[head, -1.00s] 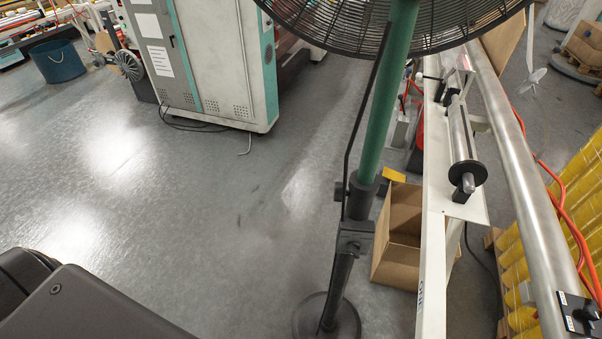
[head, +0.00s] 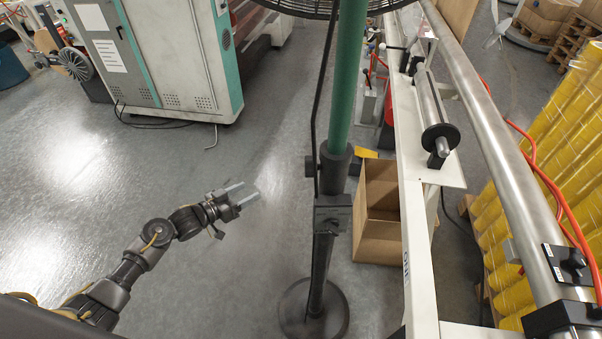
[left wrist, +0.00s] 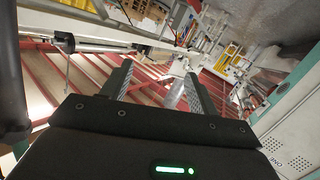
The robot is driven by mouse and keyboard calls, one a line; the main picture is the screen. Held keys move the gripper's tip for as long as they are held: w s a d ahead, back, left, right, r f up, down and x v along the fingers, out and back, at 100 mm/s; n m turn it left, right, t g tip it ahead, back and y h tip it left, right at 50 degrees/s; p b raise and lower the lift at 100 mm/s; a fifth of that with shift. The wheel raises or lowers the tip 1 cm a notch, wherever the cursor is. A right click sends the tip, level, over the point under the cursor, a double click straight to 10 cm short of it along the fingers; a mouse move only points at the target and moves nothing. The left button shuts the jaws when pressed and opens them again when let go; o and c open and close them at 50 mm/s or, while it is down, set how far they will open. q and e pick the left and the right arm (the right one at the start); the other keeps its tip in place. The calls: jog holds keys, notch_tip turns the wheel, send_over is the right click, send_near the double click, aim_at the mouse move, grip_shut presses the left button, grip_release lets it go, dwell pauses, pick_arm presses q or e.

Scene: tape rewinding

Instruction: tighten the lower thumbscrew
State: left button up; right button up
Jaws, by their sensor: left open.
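A green-topped fan stand (head: 346,90) rises in the middle of the head view. My right gripper does not show.
The stand's round base (head: 313,310) is on the floor. A cardboard box (head: 378,215) stands just right of the pole, beside a white machine frame (head: 414,230) with a roller. A grey-white cabinet (head: 165,60) stands at the back left. The floor around my left arm is clear.

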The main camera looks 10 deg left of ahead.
pick_arm(q)
notch_tip(320, 180, up, 10)
jog(key=d+m+g+h, duration=0.1)
jog(key=d+m+h, duration=0.2)
jog(key=h, duration=0.1)
jog(key=s+d+r+m+g+h+b, duration=0.1)
jog(key=s+d+r+m+g+h, duration=0.15)
jog(key=r, duration=0.35)
jog(key=s+d+r+m+g+h+b, duration=0.1)
jog(key=s+r+m+g+b, duration=0.15)
jog(key=r, duration=0.25)
jog(key=m+g+p, duration=0.3)
send_near(311, 166)
jog(key=w+f+x, duration=0.1)
jog(key=x, duration=0.7)
jog(key=shift+w+a+f+h, duration=0.1)
jog(key=shift+w+f+h, duration=0.1)
jog(key=shift+h, duration=0.05)
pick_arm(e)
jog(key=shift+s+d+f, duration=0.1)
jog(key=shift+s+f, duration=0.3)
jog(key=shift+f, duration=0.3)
pick_arm(q)
jog(key=c, duration=1)
